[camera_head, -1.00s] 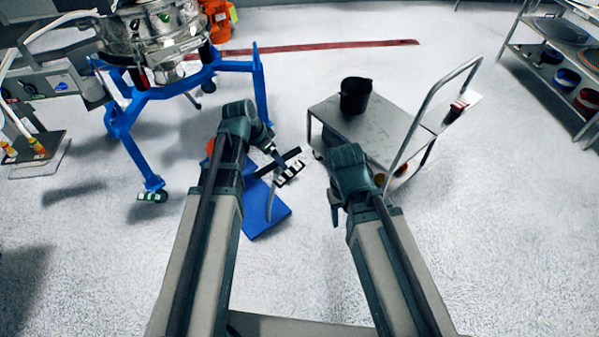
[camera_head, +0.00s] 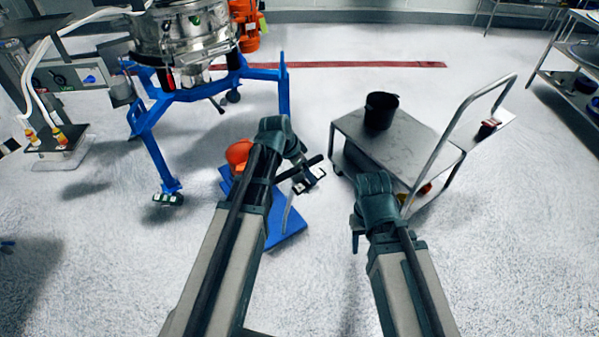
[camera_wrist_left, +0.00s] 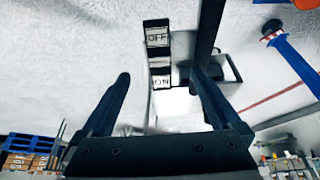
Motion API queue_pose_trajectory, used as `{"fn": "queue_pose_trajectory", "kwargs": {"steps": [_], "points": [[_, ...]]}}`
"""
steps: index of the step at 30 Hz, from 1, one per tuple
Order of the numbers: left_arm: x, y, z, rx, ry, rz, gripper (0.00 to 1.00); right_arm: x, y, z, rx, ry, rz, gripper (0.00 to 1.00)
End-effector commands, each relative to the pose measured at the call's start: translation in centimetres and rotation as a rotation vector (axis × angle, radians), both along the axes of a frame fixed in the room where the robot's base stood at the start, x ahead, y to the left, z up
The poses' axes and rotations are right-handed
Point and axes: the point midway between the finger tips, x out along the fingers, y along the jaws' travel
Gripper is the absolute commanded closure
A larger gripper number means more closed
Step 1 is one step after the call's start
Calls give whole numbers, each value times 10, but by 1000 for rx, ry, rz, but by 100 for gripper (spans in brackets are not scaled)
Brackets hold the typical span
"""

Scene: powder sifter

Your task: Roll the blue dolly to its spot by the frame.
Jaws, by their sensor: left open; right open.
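The blue dolly (camera_head: 287,236) stands on the floor right of the blue frame (camera_head: 156,155), partly hidden behind my left arm. An orange part (camera_head: 239,152) sits at its far left. A black bar (camera_head: 313,160) and a black-and-white block (camera_head: 310,181) show above the dolly. My left gripper (camera_wrist_left: 162,88) is open; in the left wrist view its two fingers point at a dark bar (camera_wrist_left: 208,35) and a block with OFF and ON labels (camera_wrist_left: 158,52). Whether they touch the bar I cannot tell. My right gripper (camera_head: 357,232) is open and empty, right of the dolly.
A grey metal cart (camera_head: 400,148) with a black bucket (camera_head: 381,110) stands right of the dolly. The frame carries a steel sifter (camera_head: 190,35). Shelves stand at the far right.

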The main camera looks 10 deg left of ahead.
Motion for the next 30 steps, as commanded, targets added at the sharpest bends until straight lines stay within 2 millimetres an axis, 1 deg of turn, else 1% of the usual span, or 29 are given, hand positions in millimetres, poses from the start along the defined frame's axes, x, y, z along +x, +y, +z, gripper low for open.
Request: {"fn": "queue_pose_trajectory", "kwargs": {"steps": [1, 9, 12, 16, 24, 25, 26, 30], "points": [[3, -2, -15, 0, 0, -1, 3, 0, 0, -15, 0, 0, 0, 50], [15, -13, -51, 0, 0, -1, 3, 0, 0, -52, 0, 0, 0, 50], [18, -16, -61, -1, 1, 0, 3, 0, 0, -61, 0, 0, 0, 50], [20, -18, -66, -1, 1, 0, 3, 0, 0, -66, 0, 0, 0, 50], [20, -19, -65, 0, 0, 0, 3, 0, 0, -65, 0, 0, 0, 50], [20, -19, -65, 0, 0, 0, 4, 0, 0, -65, 0, 0, 0, 50], [20, -19, -65, 0, 0, 0, 10, 0, 0, -65, 0, 0, 0, 50], [20, -18, -65, 0, 0, 0, 35, 0, 0, -65, 0, 0, 0, 50]]}}
